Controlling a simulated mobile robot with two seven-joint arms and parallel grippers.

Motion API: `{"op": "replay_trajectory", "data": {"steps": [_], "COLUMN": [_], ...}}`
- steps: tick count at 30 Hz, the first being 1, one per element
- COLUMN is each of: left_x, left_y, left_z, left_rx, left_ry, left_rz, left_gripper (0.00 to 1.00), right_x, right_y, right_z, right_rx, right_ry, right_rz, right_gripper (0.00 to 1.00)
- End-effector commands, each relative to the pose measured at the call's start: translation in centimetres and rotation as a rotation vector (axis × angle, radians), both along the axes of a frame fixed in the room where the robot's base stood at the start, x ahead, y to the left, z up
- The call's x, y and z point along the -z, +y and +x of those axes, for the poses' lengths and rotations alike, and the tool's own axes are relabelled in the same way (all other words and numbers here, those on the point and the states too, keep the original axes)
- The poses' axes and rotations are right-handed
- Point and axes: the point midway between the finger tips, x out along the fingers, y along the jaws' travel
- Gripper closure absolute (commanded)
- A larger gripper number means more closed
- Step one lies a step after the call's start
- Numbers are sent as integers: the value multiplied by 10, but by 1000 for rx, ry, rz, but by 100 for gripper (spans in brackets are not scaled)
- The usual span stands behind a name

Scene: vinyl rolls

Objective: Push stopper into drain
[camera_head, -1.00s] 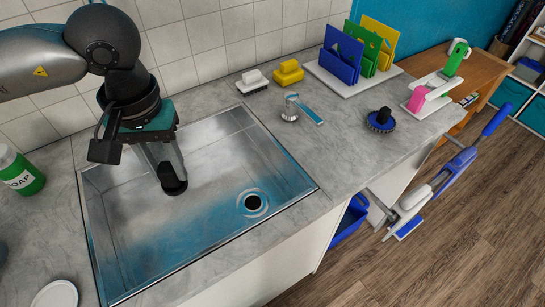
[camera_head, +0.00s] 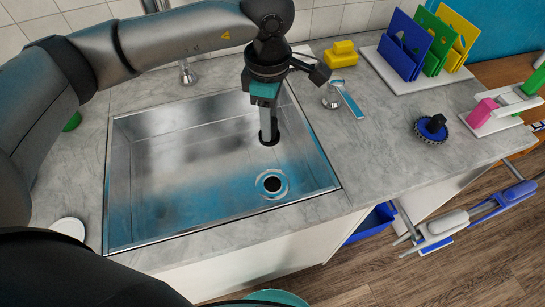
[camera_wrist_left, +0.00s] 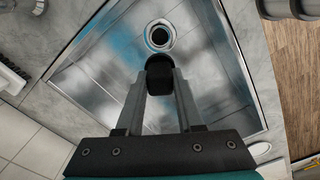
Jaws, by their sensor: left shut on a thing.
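The drain (camera_head: 271,184) is a dark round hole with a pale ring in the sink floor, toward the sink's front right. It also shows in the left wrist view (camera_wrist_left: 159,36), just beyond my fingertips. My left gripper (camera_head: 268,132) points down into the sink and is shut on the black stopper (camera_wrist_left: 159,82). The stopper (camera_head: 268,139) is held behind the drain, apart from it. Its underside is hidden, and its exact height over the sink floor is hard to tell. My right gripper is not in view.
The metal sink (camera_head: 160,215) has raised walls and a rim around the drain. A tap (camera_head: 187,72) stands at the back.

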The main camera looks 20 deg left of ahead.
Motion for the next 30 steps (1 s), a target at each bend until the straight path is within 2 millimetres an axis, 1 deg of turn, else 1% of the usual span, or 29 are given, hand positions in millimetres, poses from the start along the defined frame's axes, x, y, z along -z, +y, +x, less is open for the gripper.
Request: {"op": "replay_trajectory", "data": {"steps": [1,8,17,24,27,30], "left_x": [5,25,61,94,106,115], "left_y": [-2,-7,-11,-11,-10,-8], "left_z": [1,7,10,7,4,1], "left_rx": [-70,-453,-1075,-1609,-1800,-1950], "left_ry": [3,4,7,6,5,4], "left_rz": [0,-1,2,3,4,4], "left_gripper": [100,100,100,100,100,100], "right_x": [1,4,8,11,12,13], "right_y": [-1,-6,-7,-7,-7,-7], "right_z": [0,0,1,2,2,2], "right_rx": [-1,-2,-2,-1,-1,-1], "right_ry": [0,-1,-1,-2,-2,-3], "right_rz": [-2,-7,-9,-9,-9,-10], "right_gripper": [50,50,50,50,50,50]}}
